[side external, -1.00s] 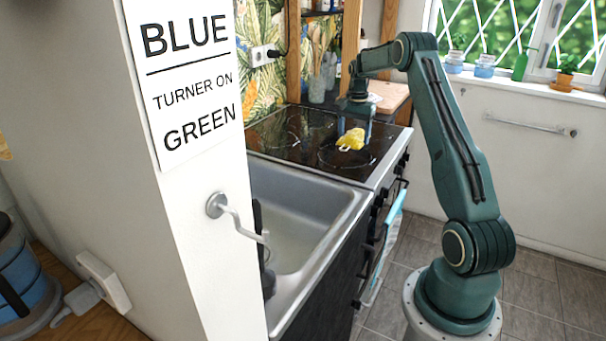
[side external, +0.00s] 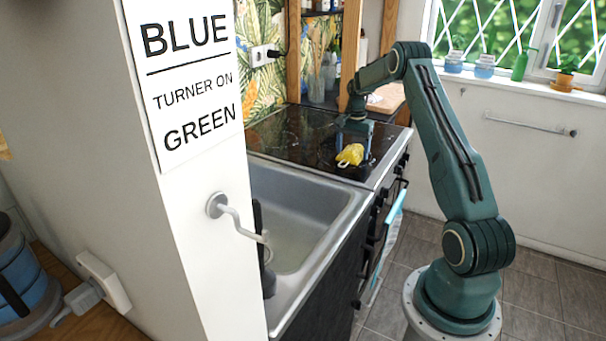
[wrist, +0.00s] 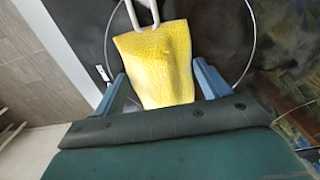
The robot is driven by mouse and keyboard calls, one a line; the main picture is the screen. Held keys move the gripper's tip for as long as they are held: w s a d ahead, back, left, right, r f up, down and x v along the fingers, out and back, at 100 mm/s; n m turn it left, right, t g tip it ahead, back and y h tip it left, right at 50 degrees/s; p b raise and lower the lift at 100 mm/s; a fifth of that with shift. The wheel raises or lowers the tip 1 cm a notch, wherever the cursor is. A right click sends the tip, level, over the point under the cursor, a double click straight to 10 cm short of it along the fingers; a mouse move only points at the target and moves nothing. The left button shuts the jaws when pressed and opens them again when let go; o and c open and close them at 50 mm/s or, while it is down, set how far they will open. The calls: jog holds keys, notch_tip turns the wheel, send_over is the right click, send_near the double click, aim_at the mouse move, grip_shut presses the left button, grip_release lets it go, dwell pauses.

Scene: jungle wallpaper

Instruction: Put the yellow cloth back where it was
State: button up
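The yellow cloth (side external: 350,154) is at the front part of the black hob, below my gripper (side external: 354,142). A white loop shows at its end toward the sink. The white loop (wrist: 142,12) points away from the gripper. Whether the cloth touches the hob or is just above it, I cannot tell.
The black hob (side external: 290,135) has a ring marking around the cloth in the wrist view. The steel sink (side external: 300,215) is in front of it, with a wall hook (side external: 235,213) nearby. A blue towel (side external: 392,225) hangs at the oven front. Jars stand behind the hob.

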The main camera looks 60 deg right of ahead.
aim_at(353, 145)
jog(key=shift+o, duration=1.1)
jog(key=shift+r, duration=0.1)
notch_tip(353, 145, up, 12)
jog(key=shift+r, duration=0.1)
